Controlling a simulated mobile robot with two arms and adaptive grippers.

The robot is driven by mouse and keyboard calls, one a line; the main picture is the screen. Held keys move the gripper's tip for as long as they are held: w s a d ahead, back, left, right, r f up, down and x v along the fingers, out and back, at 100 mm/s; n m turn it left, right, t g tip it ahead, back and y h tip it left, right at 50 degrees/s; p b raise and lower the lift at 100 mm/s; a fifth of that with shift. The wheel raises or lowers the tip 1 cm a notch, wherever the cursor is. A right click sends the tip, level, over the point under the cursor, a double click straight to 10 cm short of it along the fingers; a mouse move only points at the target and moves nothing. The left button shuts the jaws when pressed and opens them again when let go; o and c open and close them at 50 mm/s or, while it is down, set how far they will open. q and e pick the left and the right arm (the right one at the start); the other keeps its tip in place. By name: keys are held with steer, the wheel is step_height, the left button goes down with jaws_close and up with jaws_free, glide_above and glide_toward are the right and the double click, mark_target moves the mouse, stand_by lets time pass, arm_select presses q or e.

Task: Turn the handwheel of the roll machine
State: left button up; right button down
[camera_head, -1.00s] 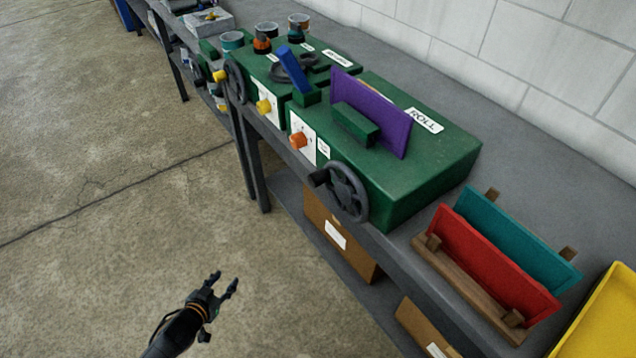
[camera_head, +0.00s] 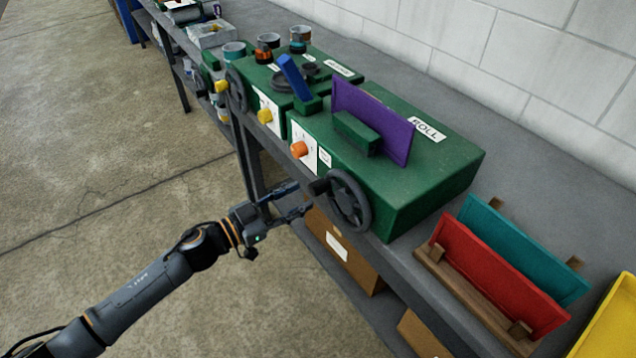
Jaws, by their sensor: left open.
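The roll machine (camera_head: 430,178) is a green box with a white ROLL label, on the grey bench. Its dark handwheel (camera_head: 350,203) is on the front face, with a crank knob (camera_head: 318,187) sticking out at the wheel's upper left. A purple sheet (camera_head: 374,122) stands upright on top of the machine beside a green block. My left gripper (camera_head: 302,200) is open, its fingers pointing right towards the knob and close to it. I cannot tell whether a fingertip touches it. My right gripper is not in view.
An orange knob (camera_head: 299,149) sits on the machine's white front panel. A second green machine (camera_head: 322,64) with a blue piece stands behind. A wooden rack (camera_head: 468,292) with red and teal panels is at the right. Cardboard boxes (camera_head: 345,252) lie on the shelf below.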

mark_target(312, 190)
arm_select(q)
steer(key=x, duration=0.6)
steer(key=shift+w+d+p, duration=0.1)
steer(key=shift+d+p, duration=0.05)
steer(key=shift+p, duration=0.15)
steer(key=shift+c, duration=0.2)
jaws_close()
